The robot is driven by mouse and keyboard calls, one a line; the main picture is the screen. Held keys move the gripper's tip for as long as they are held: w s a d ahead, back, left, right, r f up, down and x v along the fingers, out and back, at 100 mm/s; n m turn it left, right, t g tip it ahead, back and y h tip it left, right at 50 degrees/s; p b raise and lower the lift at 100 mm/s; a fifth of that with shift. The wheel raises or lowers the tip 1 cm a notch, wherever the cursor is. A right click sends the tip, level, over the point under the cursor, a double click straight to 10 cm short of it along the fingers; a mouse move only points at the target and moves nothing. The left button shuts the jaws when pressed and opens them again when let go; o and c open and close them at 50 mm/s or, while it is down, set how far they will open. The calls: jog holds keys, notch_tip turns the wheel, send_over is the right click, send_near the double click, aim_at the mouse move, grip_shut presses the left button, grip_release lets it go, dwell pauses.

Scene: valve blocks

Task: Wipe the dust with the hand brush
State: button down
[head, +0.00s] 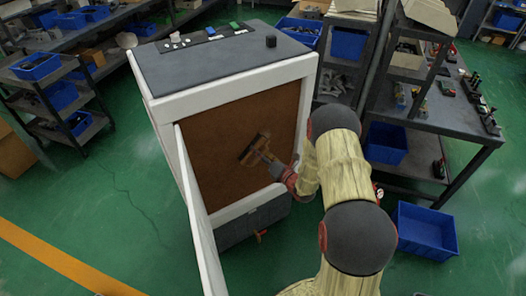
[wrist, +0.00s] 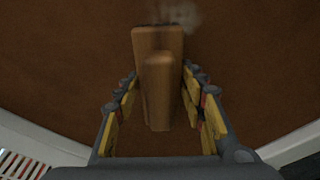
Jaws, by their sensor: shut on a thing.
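The wooden hand brush (wrist: 158,45) is between my gripper's fingers (wrist: 160,90), its handle pointing back toward the wrist. My gripper is shut on it. In the head view the brush (head: 253,149) is in front of the brown surface (head: 215,133) inside the white-framed cabinet. A faint pale patch of dust (wrist: 184,14) shows on the brown surface just beyond the bristles in the wrist view. I cannot tell whether the bristles touch the surface. No dust can be made out in the head view.
The cabinet's white door (head: 198,215) stands open on the left side. Small items and a black knob (head: 271,41) are on the dark cabinet top (head: 215,62). A workbench (head: 440,118) and blue bins (head: 425,230) stand at the right.

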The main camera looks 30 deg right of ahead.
jog(key=shift+s+a, duration=0.15)
jog(key=shift+a, duration=0.75)
jog(key=shift+r+p, duration=0.8)
jog(key=shift+r, duration=0.4)
jog(key=shift+w+d+f+b, duration=0.1)
jog(key=shift+w+d+b, duration=0.2)
jog(key=shift+d, duration=1.9)
jog(key=shift+w+d+b, duration=0.15)
jog(key=shift+d+b, duration=0.2)
jog(key=shift+d, duration=1.85)
jog(key=shift+w+d+f+b, duration=0.1)
jog(key=shift+w+d+b, duration=0.2)
jog(key=shift+d, duration=1.9)
jog(key=shift+w+d+r+b, duration=0.15)
jog(key=shift+d+b, duration=0.15)
jog(key=shift+d, duration=1.15)
jog(key=shift+d+r+b, duration=0.1)
jog(key=shift+d+b, duration=0.15)
jog(key=shift+d, duration=1.2)
